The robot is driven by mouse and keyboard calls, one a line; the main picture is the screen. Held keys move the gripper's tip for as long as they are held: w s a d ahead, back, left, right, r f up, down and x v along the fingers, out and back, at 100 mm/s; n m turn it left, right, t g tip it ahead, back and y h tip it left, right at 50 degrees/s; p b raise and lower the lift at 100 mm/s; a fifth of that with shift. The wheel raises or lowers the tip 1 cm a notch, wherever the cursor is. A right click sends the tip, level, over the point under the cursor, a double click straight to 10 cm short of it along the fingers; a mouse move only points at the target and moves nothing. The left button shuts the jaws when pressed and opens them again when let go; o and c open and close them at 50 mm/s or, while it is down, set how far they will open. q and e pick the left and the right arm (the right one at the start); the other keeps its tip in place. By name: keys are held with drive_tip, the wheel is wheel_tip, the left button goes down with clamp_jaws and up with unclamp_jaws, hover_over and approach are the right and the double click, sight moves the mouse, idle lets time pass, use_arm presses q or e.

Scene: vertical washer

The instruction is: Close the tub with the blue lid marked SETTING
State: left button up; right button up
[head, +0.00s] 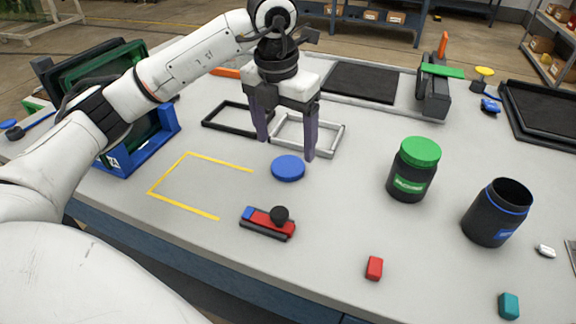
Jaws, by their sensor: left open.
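The blue lid (288,168) lies flat on the table near the middle; any marking on it cannot be read. My left gripper (287,149) is open and empty, pointing down, with its fingers above and just behind the lid. An open dark tub (488,222) with a blue ring near its rim and a blue label stands at the right, tilted in the picture by the camera. A second dark tub (409,182) with a green label stands left of it, closed by a green lid (420,152). My right gripper is not in view.
A red and black tool with a round knob (269,222) lies in front of the lid. A red block (374,268) and a teal block (508,305) lie near the front edge. Yellow tape (184,207) marks the left. A grey frame (325,139) lies behind the lid.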

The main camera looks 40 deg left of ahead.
sight(288, 165)
use_arm(q)
drive_tip(key=shift+w+d+f, duration=0.1)
drive_tip(key=shift+d+f, duration=0.05)
drive_tip(key=shift+f, duration=2.5)
drive_tip(key=c, duration=1.1)
